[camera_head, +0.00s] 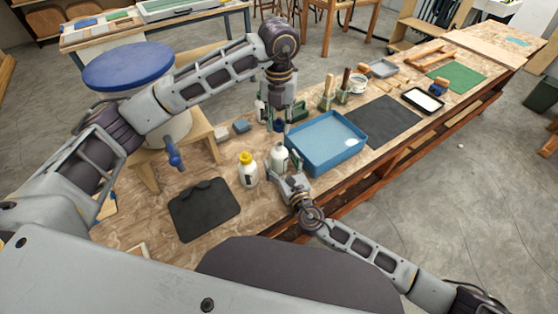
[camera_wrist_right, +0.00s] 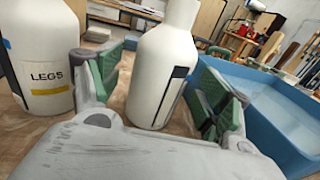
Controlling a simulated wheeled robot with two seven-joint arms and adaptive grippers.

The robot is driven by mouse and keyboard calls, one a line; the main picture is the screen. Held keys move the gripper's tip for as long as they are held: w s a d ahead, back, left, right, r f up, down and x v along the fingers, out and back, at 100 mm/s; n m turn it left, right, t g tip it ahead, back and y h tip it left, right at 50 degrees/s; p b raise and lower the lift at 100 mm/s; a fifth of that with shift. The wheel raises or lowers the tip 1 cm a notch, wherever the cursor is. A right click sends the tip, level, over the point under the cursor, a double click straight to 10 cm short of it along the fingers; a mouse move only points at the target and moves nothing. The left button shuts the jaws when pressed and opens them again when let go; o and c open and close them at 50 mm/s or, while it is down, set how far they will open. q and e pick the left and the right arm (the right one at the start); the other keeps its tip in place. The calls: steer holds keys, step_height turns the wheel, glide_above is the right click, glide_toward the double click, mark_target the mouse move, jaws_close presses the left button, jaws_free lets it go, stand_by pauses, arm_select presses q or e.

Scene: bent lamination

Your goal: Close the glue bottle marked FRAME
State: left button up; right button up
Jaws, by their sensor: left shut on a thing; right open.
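A white bottle (camera_head: 279,157) stands on the bench just left of the blue tray; its top shows no coloured cap. In the right wrist view this bottle (camera_wrist_right: 160,75) stands upright between the green-padded fingers of my right gripper (camera_wrist_right: 165,88), which is open around it. Its label is turned edge-on, so I cannot read it. Another white bottle (camera_head: 248,172) with a yellow cap stands to its left; its label in the right wrist view reads LEGS (camera_wrist_right: 45,75). My left gripper (camera_head: 279,118) points down above and behind the uncapped bottle, shut on a small dark blue thing (camera_head: 279,126), perhaps a cap.
The blue tray (camera_head: 325,166) is close to the right of my right gripper. A black mat (camera_head: 204,208) lies front left. Brushes (camera_head: 327,92) and a white pot (camera_head: 357,82) stand behind the tray.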

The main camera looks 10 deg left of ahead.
mark_target(279, 144)
steer(key=c, duration=1.5)
arm_select(q)
steer(key=shift+f, duration=2.45)
arm_select(e)
steer(key=shift+c, duration=0.2)
arm_select(q)
steer(key=shift+f, duration=0.1)
steer(key=shift+f, duration=0.8)
steer(key=shift+f, duration=0.55)
arm_select(e)
jaws_close()
